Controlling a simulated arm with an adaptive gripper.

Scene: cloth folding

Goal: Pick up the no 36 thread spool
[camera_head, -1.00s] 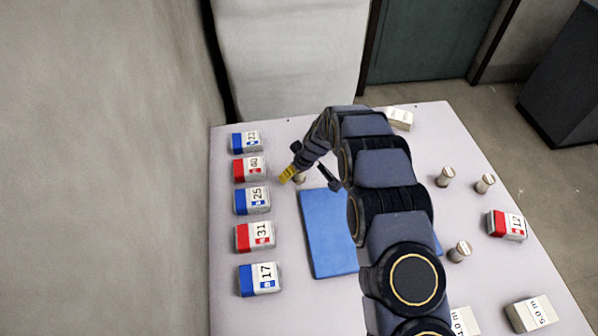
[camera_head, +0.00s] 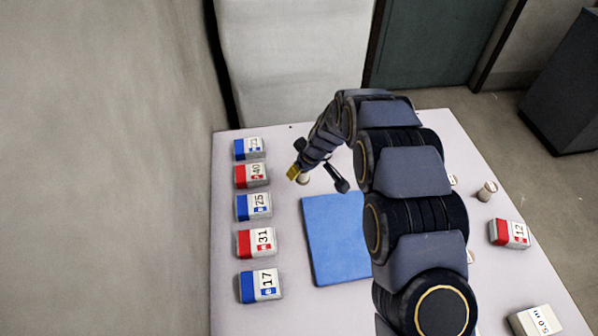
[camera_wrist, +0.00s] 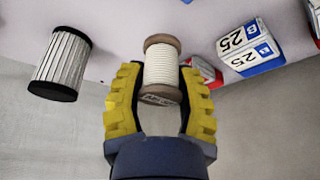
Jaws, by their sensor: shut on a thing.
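My gripper (camera_head: 294,173), with yellow ribbed fingers, is over the table left of the arm, beyond the blue mat. In the wrist view my gripper (camera_wrist: 161,100) has one finger on each side of a thread spool (camera_wrist: 162,66) and is shut on it. The spool has pale thread and brown ends. Its near end carries a small label that I cannot read. In the head view the spool (camera_head: 304,180) shows just right of the fingertips, partly hidden. I cannot tell whether it touches the table.
Numbered boxes stand along the left side, including red box 40 (camera_head: 252,175) and blue box 25 (camera_head: 254,206). The blue mat (camera_head: 335,240) lies mid-table. Another spool (camera_head: 487,192), red box 12 (camera_head: 510,233) and a white box (camera_head: 535,322) are right. Bare table lies between boxes and mat.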

